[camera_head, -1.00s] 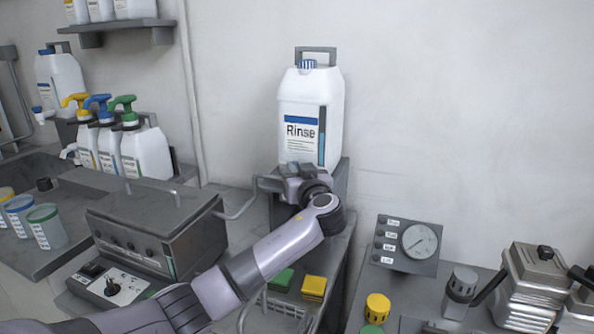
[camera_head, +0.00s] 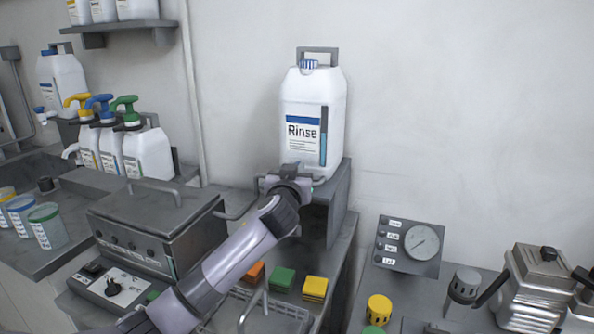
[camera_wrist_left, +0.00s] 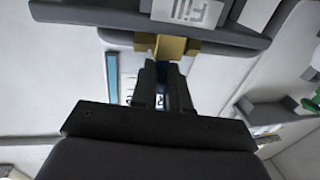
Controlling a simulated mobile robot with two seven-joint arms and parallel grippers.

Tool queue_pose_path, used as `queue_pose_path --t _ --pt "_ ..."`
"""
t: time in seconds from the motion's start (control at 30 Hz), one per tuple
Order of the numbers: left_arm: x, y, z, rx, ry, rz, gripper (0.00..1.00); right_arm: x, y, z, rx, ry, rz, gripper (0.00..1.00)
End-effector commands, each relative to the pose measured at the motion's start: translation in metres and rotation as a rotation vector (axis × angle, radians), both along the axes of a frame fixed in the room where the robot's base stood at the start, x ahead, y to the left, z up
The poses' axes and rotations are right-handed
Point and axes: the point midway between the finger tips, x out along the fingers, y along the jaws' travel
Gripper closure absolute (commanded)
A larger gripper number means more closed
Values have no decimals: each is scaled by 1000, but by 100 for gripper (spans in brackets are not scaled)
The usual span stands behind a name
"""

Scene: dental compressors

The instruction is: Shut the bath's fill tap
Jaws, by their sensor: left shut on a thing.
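The fill tap sits low at the front of the white Rinse container (camera_head: 312,120); my left gripper (camera_head: 287,172) covers it in the head view. In the left wrist view, a brass tap body (camera_wrist_left: 173,46) shows just below a "Fill" label (camera_wrist_left: 186,11). The fingers of my left gripper (camera_wrist_left: 163,72) are closed on a dark blue piece, seemingly the tap handle (camera_wrist_left: 163,82), mostly hidden between them. How far the tap is turned cannot be told. The grey lidded bath (camera_head: 160,235) stands to the left. My right gripper is not in view.
A grey stand (camera_head: 338,205) carries the Rinse container. A pipe (camera_head: 238,209) runs between the bath and the tap area. Orange, green (camera_head: 284,279) and yellow (camera_head: 315,288) blocks lie below my arm. A gauge panel (camera_head: 408,246) stands at the right. Pump bottles (camera_head: 147,150) stand at the left.

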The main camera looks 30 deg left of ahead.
Motion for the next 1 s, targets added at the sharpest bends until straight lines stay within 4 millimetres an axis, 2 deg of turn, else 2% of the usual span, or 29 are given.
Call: queue_pose_path --t 0.03,0.33,0.93,0.97,1.0 --pt "-1 3 6 3 -5 -28 100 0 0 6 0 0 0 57" --pt "-1 4 7 3 -6 -171 100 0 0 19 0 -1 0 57" --pt "-1 5 6 4 -10 -214 100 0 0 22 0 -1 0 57" --pt "-1 5 6 4 -10 -214 75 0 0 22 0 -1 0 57" --pt "-1 4 6 4 -10 -214 62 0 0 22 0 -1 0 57"
